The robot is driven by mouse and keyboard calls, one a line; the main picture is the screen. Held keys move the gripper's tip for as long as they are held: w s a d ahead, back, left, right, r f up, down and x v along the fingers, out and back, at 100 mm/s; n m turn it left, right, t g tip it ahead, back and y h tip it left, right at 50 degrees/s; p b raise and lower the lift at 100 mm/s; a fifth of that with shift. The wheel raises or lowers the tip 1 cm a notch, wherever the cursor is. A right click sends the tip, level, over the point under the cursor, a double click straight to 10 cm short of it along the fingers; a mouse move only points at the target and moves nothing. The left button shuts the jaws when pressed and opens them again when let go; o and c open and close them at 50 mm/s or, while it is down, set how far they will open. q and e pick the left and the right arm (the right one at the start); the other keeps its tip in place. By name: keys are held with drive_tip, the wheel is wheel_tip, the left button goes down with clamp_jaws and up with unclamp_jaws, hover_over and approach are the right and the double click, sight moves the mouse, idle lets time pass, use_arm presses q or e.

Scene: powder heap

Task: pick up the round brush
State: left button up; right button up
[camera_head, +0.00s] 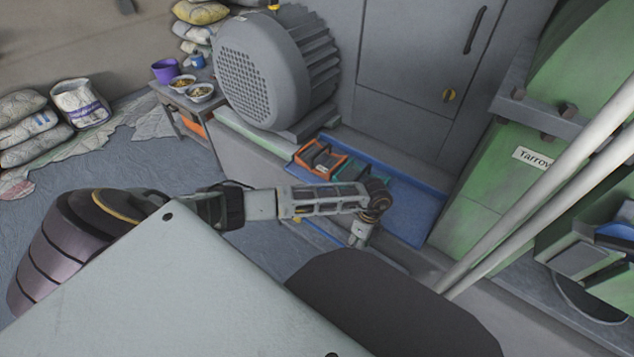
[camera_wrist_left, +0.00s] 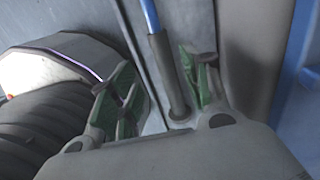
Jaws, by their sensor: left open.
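My left gripper (camera_wrist_left: 155,80) is open in the left wrist view, its green fingers spread apart. A thin blue rod with a dark grey sleeve (camera_wrist_left: 168,75) stands between the fingers. I cannot tell whether it is the round brush's handle or whether a finger touches it. No bristles show. In the head view my left arm reaches in from the left, and its light grey end (camera_head: 360,236) points down beside the blue mat (camera_head: 430,190). The fingertips cannot be made out there. No round brush can be clearly picked out in the head view. My right gripper is not in view.
An orange bin (camera_head: 318,158) and a teal bin (camera_head: 362,182) lie on the mat, behind my arm. A large grey motor (camera_head: 262,75) stands behind. White pipes (camera_head: 555,180) and a green machine (camera_head: 480,200) are at right. A side table holds bowls (camera_head: 198,93).

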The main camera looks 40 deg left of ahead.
use_arm(q)
drive_tip(key=shift+f, duration=0.2)
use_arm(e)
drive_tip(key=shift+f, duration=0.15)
use_arm(q)
drive_tip(key=shift+d+f+b, duration=0.15)
drive_tip(key=shift+f+b, duration=0.45)
drive_tip(key=shift+f, duration=0.15)
drive_tip(key=shift+d+f+b, duration=0.1)
drive_tip(key=shift+f+b, duration=0.5)
drive_tip(key=shift+f, duration=0.15)
drive_tip(key=shift+s+f+b, duration=0.25)
drive_tip(key=shift+f+b, duration=0.2)
drive_tip(key=shift+f, duration=0.5)
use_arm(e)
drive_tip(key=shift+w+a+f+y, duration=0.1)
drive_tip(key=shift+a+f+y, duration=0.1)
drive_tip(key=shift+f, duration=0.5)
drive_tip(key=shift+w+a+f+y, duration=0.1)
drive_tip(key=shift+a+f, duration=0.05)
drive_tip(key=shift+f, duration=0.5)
use_arm(q)
drive_tip(key=shift+c, duration=0.2)
clamp_jaws()
